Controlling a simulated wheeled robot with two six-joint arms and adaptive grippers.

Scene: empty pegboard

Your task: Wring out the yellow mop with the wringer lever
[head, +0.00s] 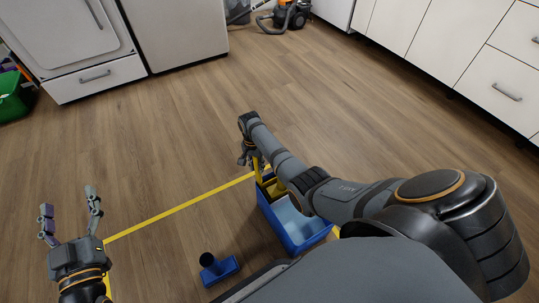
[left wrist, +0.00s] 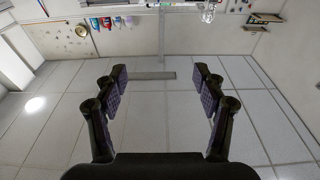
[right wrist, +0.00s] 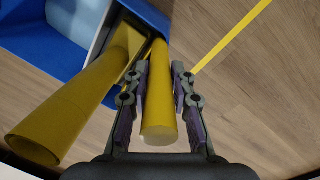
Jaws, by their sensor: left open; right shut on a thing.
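The blue mop bucket (head: 305,236) stands on the floor, partly hidden by my right arm, with a yellow wringer (head: 275,186) at its far end. My right gripper (head: 247,156) is beyond that end. In the right wrist view its fingers are shut on a yellow rod (right wrist: 158,105), which looks like the wringer lever. A thicker yellow pole (right wrist: 75,108) slants up beside it from the wringer; it may be the mop handle. I cannot make out the mop head. My left gripper (head: 68,206) is open and empty, away from the bucket, fingers pointing up.
A blue tool with a round socket (head: 218,268) lies on the floor left of the bucket. A yellow floor line (head: 175,210) runs to the bucket. White cabinets (head: 480,60) stand at right, white appliances (head: 75,45) and a green bin (head: 12,98) at left. The middle floor is clear.

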